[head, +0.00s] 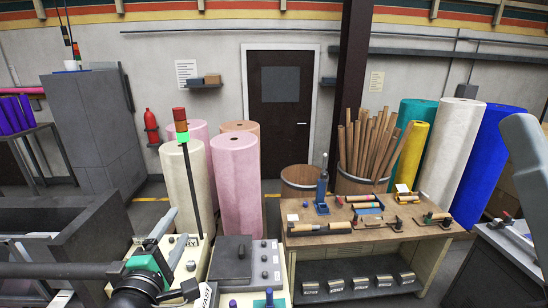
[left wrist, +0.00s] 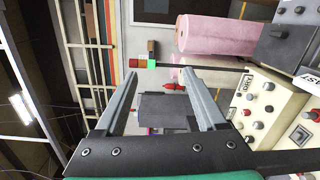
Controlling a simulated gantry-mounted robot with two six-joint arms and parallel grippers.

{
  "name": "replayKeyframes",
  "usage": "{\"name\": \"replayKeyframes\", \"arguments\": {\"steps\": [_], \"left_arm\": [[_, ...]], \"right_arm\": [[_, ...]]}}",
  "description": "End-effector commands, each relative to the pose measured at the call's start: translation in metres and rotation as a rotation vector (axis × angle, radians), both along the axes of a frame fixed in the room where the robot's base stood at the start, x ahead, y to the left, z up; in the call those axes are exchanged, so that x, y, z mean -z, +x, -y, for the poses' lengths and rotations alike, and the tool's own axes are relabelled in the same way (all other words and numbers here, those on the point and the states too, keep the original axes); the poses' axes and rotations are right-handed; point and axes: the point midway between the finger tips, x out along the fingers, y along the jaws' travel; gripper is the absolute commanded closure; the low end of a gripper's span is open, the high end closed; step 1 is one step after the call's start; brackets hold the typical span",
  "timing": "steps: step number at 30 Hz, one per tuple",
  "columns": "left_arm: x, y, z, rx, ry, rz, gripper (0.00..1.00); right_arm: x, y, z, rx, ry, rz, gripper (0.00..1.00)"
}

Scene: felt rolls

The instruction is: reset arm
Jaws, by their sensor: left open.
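My left gripper (head: 181,225) comes in low at the left of the head view, above the front control boxes. Its two grey fingers are spread apart with nothing between them. In the left wrist view the gripper (left wrist: 160,70) also shows open and empty, with the room tipped on its side behind it. A grey link at the right edge of the head view seems to be my right arm; its gripper is not in view.
Control panels (head: 237,262) and a signal light (head: 181,126) stand close to the left gripper. Pink felt rolls (head: 236,185) and a cream roll (head: 178,190) stand behind. A wooden workbench (head: 345,237) with tools stands to the right.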

Motion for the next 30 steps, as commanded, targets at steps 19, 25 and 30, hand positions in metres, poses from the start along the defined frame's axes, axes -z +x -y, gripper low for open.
{"name": "replayKeyframes", "arguments": {"steps": [19, 25, 30], "left_arm": [[-0.272, -0.227, 0.029, -0.605, 1.541, 0.689, 0.27], [-0.272, -0.226, 0.029, -0.642, 1.627, 0.666, 0.27], [-0.272, -0.226, 0.029, -0.64, 1.625, 0.666, 0.27]], "right_arm": [[0.0, 0.0, 0.0, 0.0, 0.0, 0.0, 0.5], [0.0, 0.0, 0.0, 0.0, 0.0, 0.0, 0.5], [0.0, 0.0, 0.0, 0.0, 0.0, 0.0, 0.5]]}}
